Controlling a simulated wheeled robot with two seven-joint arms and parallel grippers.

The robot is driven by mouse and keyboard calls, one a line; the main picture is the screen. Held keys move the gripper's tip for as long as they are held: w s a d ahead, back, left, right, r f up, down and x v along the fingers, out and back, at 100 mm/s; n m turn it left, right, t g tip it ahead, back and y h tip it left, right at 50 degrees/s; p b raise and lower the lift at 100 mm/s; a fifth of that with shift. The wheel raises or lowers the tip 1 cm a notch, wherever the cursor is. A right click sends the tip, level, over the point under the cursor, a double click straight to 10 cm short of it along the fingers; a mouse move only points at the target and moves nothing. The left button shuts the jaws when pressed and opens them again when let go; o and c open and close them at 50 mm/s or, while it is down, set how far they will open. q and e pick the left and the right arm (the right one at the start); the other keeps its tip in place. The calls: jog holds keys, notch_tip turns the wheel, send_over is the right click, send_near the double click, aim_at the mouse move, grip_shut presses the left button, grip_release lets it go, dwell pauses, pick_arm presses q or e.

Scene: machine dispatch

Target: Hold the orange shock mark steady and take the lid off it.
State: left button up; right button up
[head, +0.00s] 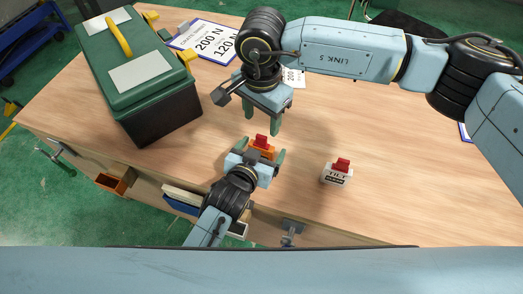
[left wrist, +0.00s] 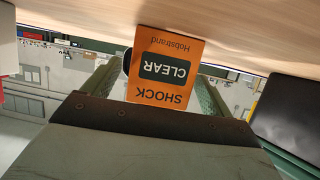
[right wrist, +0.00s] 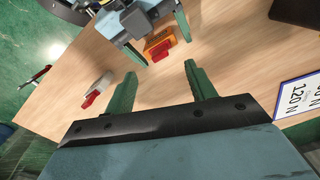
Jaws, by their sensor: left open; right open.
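The orange shock mark (head: 260,152) stands on the wooden table with a red lid (head: 262,141) on top. In the left wrist view its orange face (left wrist: 165,68) reads SHOCK, CLEAR, upside down. My left gripper (head: 266,160) is open, with its fingers on either side of the mark; I cannot tell whether they touch it. My right gripper (head: 260,122) is open and empty, above and beyond the mark. In the right wrist view the mark (right wrist: 156,41) and its red lid (right wrist: 160,50) lie past the fingertips (right wrist: 160,75).
A white TILT mark (head: 336,177) with a red lid stands to the right. A green toolbox (head: 140,75) is at the back left, beside printed cards (head: 205,42) reading 200 N and 120 N.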

aim_at(261, 141)
pick_arm(q)
jog(key=shift+c, duration=0.2)
jog(key=c, duration=1.4)
jog(key=shift+c, duration=0.2)
pick_arm(e)
jog(key=shift+c, duration=0.6)
notch_tip(261, 141, up, 4)
jog(key=n, duration=0.4)
jog(key=f, duration=1.1)
jog(key=shift+w+d+f, duration=0.1)
jog(key=shift+w+f, duration=0.1)
jog(key=shift+w, duration=0.05)
grip_shut()
